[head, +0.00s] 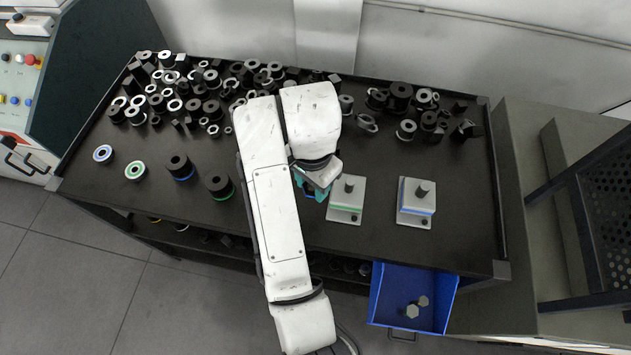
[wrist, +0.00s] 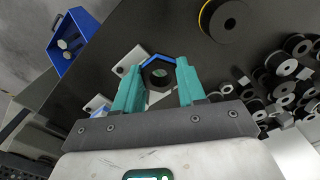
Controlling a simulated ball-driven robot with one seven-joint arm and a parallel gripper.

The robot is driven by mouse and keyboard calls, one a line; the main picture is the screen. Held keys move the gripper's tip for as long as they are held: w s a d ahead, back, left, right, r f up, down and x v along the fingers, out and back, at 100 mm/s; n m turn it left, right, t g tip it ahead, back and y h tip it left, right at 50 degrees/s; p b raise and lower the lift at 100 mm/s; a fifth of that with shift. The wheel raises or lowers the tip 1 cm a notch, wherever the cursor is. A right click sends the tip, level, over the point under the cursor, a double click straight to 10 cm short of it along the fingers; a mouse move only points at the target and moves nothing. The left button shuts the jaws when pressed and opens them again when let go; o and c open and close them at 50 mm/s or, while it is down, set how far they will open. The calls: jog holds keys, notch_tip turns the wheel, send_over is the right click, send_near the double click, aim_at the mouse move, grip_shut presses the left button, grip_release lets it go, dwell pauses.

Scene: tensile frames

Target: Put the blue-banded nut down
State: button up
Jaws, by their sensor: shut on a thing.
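The blue-banded nut is a dark ring with a blue band, and it sits between my teal fingertips in the wrist view (wrist: 158,74). My gripper (wrist: 155,82) is shut on it. In the head view my gripper (head: 318,188) is just left of a pale plate with a green stripe and a dark post (head: 346,208). Only a little of the nut's blue shows there; my wrist hides the rest. Its height above the table is hard to tell. A second pale plate, with a blue stripe and a post (head: 416,216), stands further right.
On the dark table (head: 280,222), several black and silver rings and cylinders crowd the back. Left of my arm are a blue-ringed disc (head: 103,154), a green-ringed disc (head: 135,170) and banded black cylinders (head: 219,184). A blue bin (head: 376,300) hangs at the front right.

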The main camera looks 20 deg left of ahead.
jog(key=w+f+b, duration=0.1)
jog(key=f, duration=0.1)
jog(key=w+a+f+b, duration=0.1)
jog(key=w, duration=0.1)
jog(key=w+a+f+b, duration=0.1)
jog(key=w+f, duration=0.1)
jog(key=shift+w+f, duration=0.25)
jog(key=shift+f, duration=0.05)
jog(key=shift+w+f, duration=0.25)
jog(key=shift+f, duration=0.15)
jog(key=shift+w+a+f, duration=0.1)
jog(key=shift+w+f, duration=0.05)
jog(key=shift+f, duration=1.55)
jog(key=shift+f, duration=0.1)
jog(key=o, duration=0.8)
